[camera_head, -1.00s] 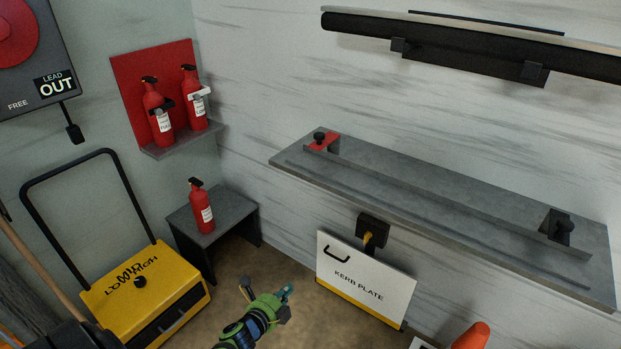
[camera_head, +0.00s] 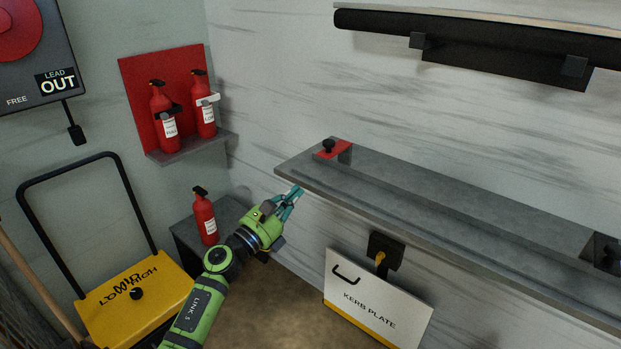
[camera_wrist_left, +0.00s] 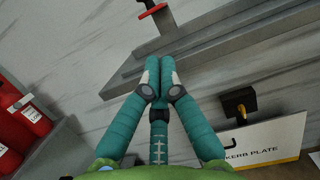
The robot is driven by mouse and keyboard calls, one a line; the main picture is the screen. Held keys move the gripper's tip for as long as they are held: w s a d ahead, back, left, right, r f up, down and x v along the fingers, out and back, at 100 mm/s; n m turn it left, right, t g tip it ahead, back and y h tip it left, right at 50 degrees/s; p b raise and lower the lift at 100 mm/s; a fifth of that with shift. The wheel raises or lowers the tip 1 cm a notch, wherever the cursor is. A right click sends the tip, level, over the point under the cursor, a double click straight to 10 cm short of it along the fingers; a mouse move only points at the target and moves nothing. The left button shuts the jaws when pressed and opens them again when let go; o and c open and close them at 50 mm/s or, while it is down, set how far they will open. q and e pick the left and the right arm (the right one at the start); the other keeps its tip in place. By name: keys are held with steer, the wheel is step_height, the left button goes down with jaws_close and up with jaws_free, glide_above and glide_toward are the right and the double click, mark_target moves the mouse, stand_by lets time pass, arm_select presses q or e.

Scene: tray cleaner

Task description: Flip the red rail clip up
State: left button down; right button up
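The red rail clip (camera_head: 333,149) with a black knob (camera_head: 328,145) sits at the left end of the grey wall shelf (camera_head: 420,180). Its red plate (camera_wrist_left: 152,11) also shows at the top of the left wrist view. A dark block shows under the plate. My left gripper (camera_head: 297,191) is just in front of the shelf's left front edge, below and left of the clip and apart from it. Its teal fingertips are together with nothing visible between them; in the left wrist view the fingers (camera_wrist_left: 160,66) point toward the shelf. My right gripper is out of view.
A long raised rail (camera_head: 460,207) runs along the shelf. A kerb plate (camera_head: 375,300) hangs below it. Red extinguishers (camera_head: 165,120) stand on a wall bracket at left, another (camera_head: 204,218) on a low dark table.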

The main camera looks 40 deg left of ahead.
mark_target(318, 184)
arm_select(q)
steer(key=p+x, duration=0.1)
steer(key=x, duration=0.7)
steer(key=shift+w, duration=0.15)
steer(key=shift+w+r, duration=0.2)
steer(key=shift+w, duration=0.5)
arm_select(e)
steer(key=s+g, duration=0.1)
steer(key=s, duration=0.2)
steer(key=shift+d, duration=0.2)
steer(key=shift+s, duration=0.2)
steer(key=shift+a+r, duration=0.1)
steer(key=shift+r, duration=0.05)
